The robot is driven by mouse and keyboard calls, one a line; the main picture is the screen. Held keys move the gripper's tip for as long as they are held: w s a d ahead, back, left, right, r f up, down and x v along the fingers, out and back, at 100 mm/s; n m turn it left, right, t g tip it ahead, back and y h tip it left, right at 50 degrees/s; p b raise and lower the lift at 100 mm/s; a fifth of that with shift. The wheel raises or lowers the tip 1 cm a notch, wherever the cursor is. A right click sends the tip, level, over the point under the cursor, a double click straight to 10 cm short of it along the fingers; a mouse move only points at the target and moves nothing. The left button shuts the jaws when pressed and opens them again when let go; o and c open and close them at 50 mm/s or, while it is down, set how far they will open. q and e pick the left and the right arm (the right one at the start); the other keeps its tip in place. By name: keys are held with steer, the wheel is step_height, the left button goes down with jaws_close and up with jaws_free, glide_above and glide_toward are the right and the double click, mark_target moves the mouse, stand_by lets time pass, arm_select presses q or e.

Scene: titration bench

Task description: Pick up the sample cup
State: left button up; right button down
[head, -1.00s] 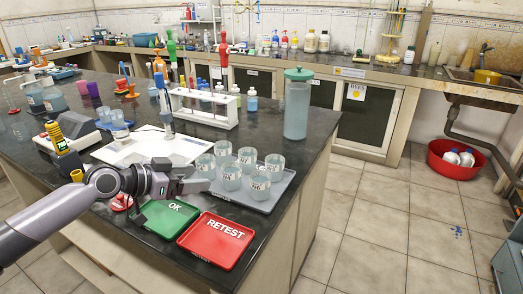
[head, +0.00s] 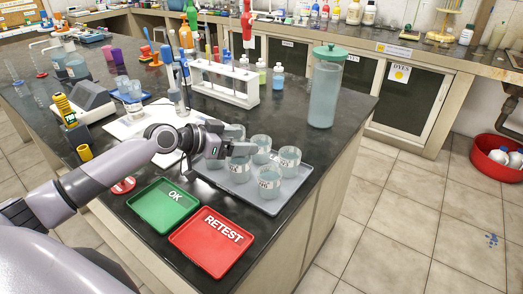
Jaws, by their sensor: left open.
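Several clear sample cups with pale blue liquid and white labels stand on a grey tray (head: 293,186) at the bench corner. A front cup (head: 269,183), a right cup (head: 290,160), a middle cup (head: 262,146) and a back cup (head: 235,131) show. Another cup (head: 239,172) stands just below my left gripper (head: 236,148), which hides its upper part. My left gripper is open and over the left side of the tray, among the cups. Whether it touches a cup I cannot tell. My right gripper is not in view.
A green OK tray (head: 163,205) and a red RETEST tray (head: 211,243) lie empty in front. A tall green-lidded jar (head: 325,90) stands behind the cup tray. A white rack (head: 225,82) and a white board (head: 125,127) are farther back. The bench edge is close on the right.

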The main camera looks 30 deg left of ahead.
mark_target(268, 141)
arm_select(q)
steer(key=shift+x, duration=2.2)
steer(key=c, duration=0.9)
steer(key=shift+o, duration=0.2)
steer(key=shift+r, duration=0.1)
